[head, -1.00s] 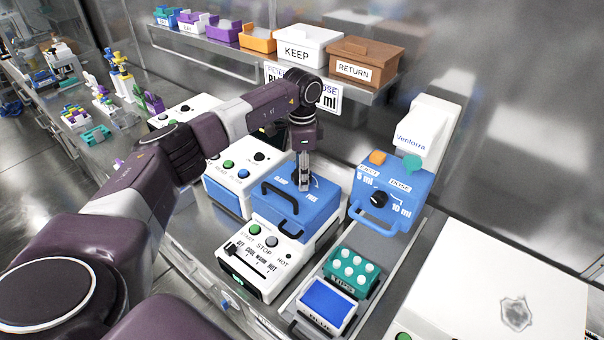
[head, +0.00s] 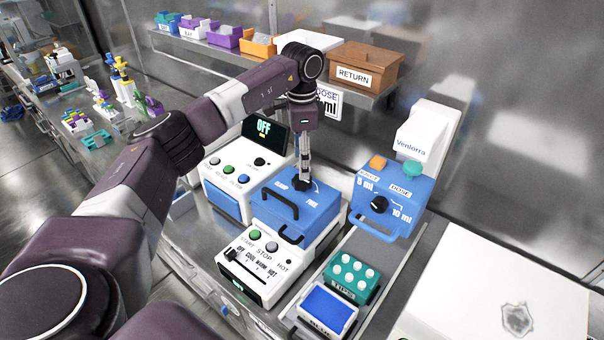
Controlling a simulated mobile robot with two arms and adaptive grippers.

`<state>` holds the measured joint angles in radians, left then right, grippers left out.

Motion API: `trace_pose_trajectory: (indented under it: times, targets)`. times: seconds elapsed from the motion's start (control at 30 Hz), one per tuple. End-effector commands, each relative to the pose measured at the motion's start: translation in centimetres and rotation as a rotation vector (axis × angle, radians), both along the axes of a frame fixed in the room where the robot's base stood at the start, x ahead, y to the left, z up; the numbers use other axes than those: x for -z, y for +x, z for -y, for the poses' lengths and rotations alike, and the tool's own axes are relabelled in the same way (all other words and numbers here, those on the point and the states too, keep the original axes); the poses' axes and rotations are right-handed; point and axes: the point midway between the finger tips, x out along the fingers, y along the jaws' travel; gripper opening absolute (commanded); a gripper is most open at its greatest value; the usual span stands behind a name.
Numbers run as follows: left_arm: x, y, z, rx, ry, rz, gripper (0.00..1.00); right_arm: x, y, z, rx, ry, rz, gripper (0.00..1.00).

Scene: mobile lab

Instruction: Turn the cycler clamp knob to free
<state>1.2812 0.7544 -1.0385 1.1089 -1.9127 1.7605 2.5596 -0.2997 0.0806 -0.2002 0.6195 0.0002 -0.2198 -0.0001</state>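The cycler (head: 262,272) is a white box with START and STOP buttons, a temperature slider and a blue lid (head: 275,212) with dark handles. The dark clamp knob (head: 309,187) is on top of the lid, between printed labels; the label at its right seems to read FREE, and the knob is mostly covered. My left gripper (head: 304,181) points straight down, with its fingertips at the knob. The fingers look close together, but I cannot tell whether they grip the knob. Its pointer direction is hidden. My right gripper is not in view.
A white device with an OFF display (head: 264,128) stands behind left of the cycler. A blue Ventorra dispenser (head: 405,185) is at the right. A green tip rack (head: 351,277) and a blue-topped box (head: 326,306) are in front. A bin shelf (head: 215,55) runs behind my arm.

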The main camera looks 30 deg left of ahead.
Motion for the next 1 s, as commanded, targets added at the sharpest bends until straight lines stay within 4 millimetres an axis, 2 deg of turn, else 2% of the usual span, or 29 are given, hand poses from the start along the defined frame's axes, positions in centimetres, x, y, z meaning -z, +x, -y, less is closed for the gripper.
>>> trace_pose_trajectory:
  times: [0.03,0.1,0.3,1.0]
  targets:
    - [-1.2,0.1,0.0,0.000,0.000,0.003,0.57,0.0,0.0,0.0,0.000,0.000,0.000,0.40]
    - [-2.5,0.1,0.0,0.000,0.000,0.003,0.57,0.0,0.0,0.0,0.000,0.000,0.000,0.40]
    - [-4.8,0.0,0.0,0.001,-0.001,0.001,0.57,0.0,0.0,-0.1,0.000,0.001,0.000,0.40]
    - [-5.2,0.0,0.0,0.000,-0.001,-0.001,0.57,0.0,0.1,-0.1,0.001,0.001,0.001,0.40]
